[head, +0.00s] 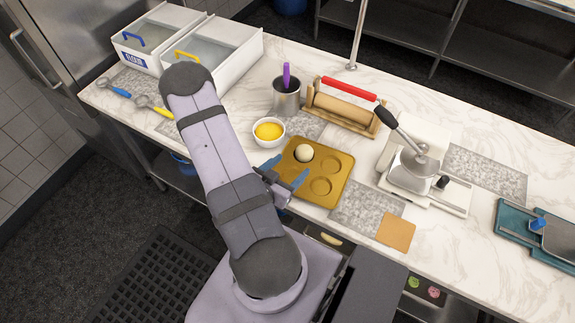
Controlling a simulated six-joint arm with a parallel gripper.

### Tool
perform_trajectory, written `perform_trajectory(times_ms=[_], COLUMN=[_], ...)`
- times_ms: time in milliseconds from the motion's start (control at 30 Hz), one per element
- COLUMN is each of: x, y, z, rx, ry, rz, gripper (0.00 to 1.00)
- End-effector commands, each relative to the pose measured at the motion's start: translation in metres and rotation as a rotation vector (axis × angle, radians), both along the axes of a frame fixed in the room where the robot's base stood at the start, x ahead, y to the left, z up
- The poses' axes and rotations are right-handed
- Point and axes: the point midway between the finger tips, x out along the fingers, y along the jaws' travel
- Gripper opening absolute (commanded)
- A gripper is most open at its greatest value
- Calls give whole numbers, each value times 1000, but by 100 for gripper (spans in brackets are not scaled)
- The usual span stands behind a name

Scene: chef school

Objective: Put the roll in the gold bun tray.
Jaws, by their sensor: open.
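The gold bun tray (338,163) lies on the marble counter near its front edge, with several round hollows. The roll (304,153), a pale ball of dough, sits at the tray's back-left hollow. My gripper (287,171) is open, its blue fingers just to the front left of the roll. It looks apart from the roll, and nothing shows between the fingers. The tray's front-left part is partly hidden by the gripper.
A white bowl (269,132) of yellow liquid stands left of the tray, with a metal cup (287,97) behind it. A rolling pin (340,108) on a wooden stand and a press (412,168) stand behind and right. A tan square (397,231) lies front right.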

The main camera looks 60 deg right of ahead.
Motion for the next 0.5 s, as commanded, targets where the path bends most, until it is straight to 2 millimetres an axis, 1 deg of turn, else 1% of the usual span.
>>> perform_trajectory(times_ms=[167,267,367,467,500], x=[1,9,29,61,78], y=[0,2,9,25,35], z=[0,-2,-7,-13,-15], rx=[3,26,87,191,243], ry=[-2,-12,-31,-57,-64], rz=[1,15,53,125,167], gripper=[65,65,65,65,65])
